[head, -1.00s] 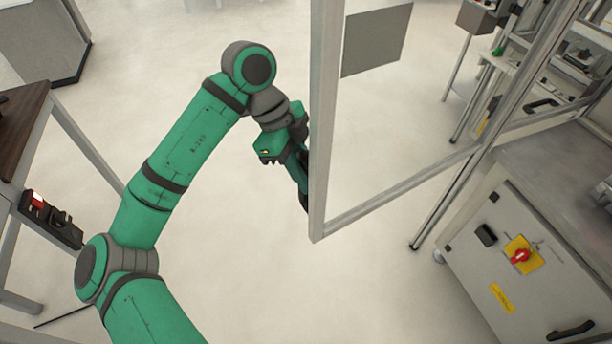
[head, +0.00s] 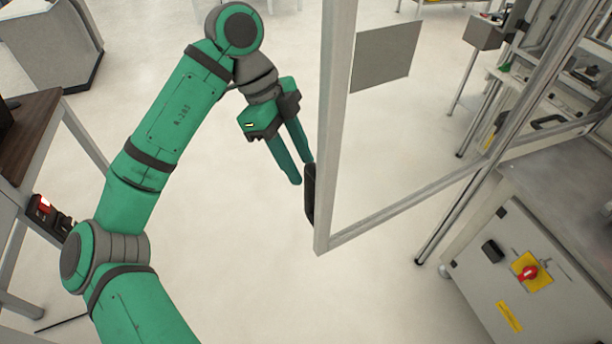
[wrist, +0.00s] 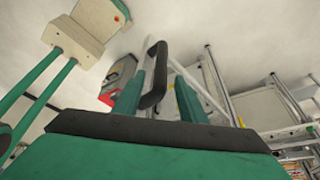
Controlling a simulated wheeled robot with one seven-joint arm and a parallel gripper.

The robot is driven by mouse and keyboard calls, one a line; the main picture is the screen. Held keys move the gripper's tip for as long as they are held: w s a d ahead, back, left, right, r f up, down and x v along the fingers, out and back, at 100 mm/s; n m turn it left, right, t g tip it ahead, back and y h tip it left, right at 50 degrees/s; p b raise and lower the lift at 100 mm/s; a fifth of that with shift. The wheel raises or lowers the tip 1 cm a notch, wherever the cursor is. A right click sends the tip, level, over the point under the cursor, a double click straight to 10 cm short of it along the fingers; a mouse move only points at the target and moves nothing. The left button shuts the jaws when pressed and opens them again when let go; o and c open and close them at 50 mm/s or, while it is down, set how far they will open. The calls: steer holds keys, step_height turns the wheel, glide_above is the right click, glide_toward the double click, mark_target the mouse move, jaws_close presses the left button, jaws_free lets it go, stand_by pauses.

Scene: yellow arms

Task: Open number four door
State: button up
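The door (head: 327,120) is a grey metal frame with a clear pane and a grey plate (head: 384,56). In the head view it stands swung out from the machine on the right. Its black handle (head: 309,194) is on the free edge, facing my arm. My gripper (head: 301,172) is green, open and empty, just left of and above the handle. I cannot see a number on the door.
A grey cabinet (head: 550,275) with a red rotary switch (head: 527,272) stands at the right. A table with a dark top (head: 30,130) is at the left. The floor (head: 230,240) between them is clear.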

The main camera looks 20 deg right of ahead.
steer(key=shift+v, duration=1.5)
steer(key=shift+f, duration=0.1)
